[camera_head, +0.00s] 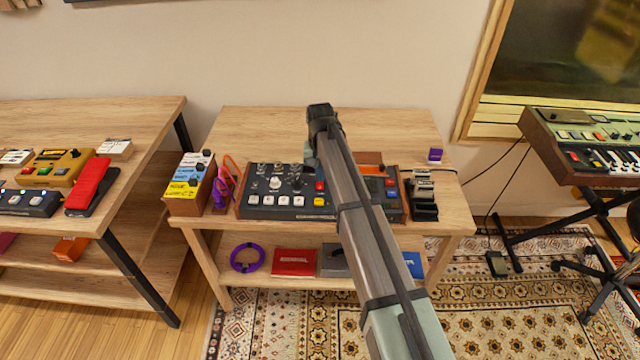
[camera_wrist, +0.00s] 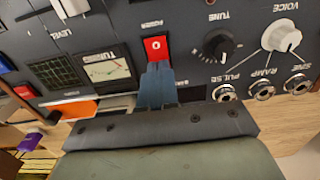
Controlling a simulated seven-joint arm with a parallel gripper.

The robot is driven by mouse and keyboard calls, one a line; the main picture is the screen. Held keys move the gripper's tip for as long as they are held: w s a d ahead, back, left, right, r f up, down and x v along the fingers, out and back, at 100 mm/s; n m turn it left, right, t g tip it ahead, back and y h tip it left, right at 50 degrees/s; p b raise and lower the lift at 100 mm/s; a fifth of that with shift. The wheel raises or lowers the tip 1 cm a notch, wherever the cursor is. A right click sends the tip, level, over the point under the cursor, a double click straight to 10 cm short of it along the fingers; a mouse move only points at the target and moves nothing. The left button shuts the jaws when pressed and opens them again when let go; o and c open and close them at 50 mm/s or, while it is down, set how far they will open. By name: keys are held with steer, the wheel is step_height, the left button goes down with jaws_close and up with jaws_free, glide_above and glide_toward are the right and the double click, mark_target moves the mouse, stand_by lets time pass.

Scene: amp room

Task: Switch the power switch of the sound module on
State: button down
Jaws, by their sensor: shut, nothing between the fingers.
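The sound module (camera_head: 262,207) is a dark panel with knobs, buttons and wooden ends on the middle table. Its power switch (camera_wrist: 155,45) is a red rocker marked "0", under an upside-down "POWER" label in the wrist view. My gripper (camera_wrist: 157,72) is shut and empty, its blue-grey fingertips at the lower edge of the red switch. The fingers hide part of the switch's lower side, and I cannot tell whether they touch it. In the head view my gripper (camera_head: 311,160) is over the module, and my arm covers part of its right half.
A dial meter (camera_wrist: 105,70) is left of the switch and a black tune knob (camera_wrist: 217,46) is right of it. A yellow-and-blue box (camera_head: 188,190) and purple item (camera_head: 222,190) stand left of the module. A black pedal (camera_head: 423,196) stands right. The table's back (camera_head: 250,130) is clear.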

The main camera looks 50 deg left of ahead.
steer(key=shift+f, duration=0.35)
stand_by(0.3)
steer(key=shift+r, duration=3.5)
